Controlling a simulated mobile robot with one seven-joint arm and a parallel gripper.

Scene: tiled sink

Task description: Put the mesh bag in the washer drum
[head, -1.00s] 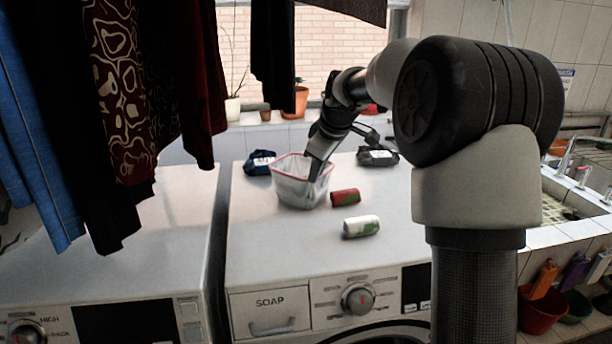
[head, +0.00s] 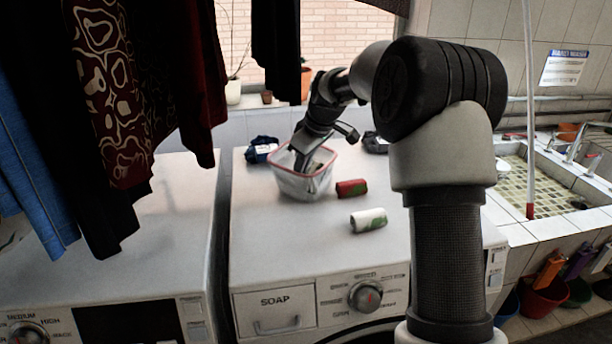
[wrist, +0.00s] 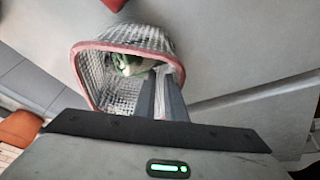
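The mesh bag (head: 303,187) is a pale, open-topped mesh container with a red rim, standing on top of the right-hand washer. In the wrist view the mesh bag (wrist: 105,80) opens toward the camera, with something green and white inside. My gripper (head: 304,166) points down at the bag's mouth, its fingers overlapping the opening. In the wrist view the gripper fingers (wrist: 161,72) lie close together at the right part of the rim. Whether they pinch the bag wall is unclear. The washer (head: 285,258) shows a soap drawer and knob; its drum is out of view, with only a door arc at the bottom edge.
A red can-like roll (head: 351,188) and a white one (head: 369,220) lie right of the bag. A dark blue packet (head: 261,149) and a black packet (head: 375,142) lie behind. Clothes (head: 130,90) hang at upper left. A tiled sink (head: 540,188) is at right.

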